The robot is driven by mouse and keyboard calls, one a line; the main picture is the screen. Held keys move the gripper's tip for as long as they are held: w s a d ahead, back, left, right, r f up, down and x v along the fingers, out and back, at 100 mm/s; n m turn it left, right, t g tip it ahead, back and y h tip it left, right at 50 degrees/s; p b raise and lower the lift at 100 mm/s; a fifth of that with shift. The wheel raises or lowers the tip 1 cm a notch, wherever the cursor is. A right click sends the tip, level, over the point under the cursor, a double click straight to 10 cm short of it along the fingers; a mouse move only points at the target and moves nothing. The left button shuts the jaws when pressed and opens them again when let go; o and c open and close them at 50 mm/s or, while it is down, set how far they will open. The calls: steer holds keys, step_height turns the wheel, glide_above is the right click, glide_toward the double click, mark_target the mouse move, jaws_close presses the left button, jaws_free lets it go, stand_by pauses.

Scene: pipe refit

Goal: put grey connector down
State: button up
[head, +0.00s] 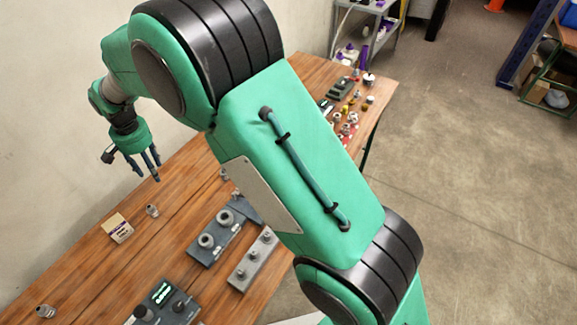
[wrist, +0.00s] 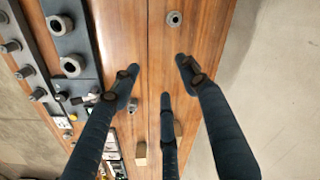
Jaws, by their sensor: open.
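My gripper (head: 145,170) hangs over the far left of the wooden table in the head view, fingers down. In the wrist view its dark blue fingers (wrist: 158,75) are spread, with nothing between them but the table below. A small grey connector (head: 152,210) stands on the table in front of the gripper. Another similar grey piece (head: 45,311) is at the lower left. In the wrist view a round grey connector (wrist: 174,18) stands on bare wood above the fingertips, apart from them. I cannot tell which piece is the task's connector.
A dark block with grey rings (head: 218,238) and a grey block with pegs (head: 252,262) lie mid-table. Several small parts crowd the far end. Bare wood (head: 75,270) lies at the left.

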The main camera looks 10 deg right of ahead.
steer(key=s+d+r+t, duration=0.1)
steer(key=s+d+r, duration=0.2)
steer(key=d+r, duration=0.6)
steer(key=s+d+r+t, duration=0.1)
steer(key=s+d+r, duration=0.4)
steer(key=d, duration=0.6)
steer(key=s+d+r+t, duration=0.1)
steer(key=s+d+r, duration=0.1)
steer(key=d+r, duration=0.8)
steer(key=s+d+t, duration=0.2)
steer(key=s+d, duration=1.7)
steer(key=s, duration=0.4)
steer(key=shift+s+d+f, duration=0.15)
steer(key=shift+s, duration=0.2)
steer(key=shift+o, duration=0.6)
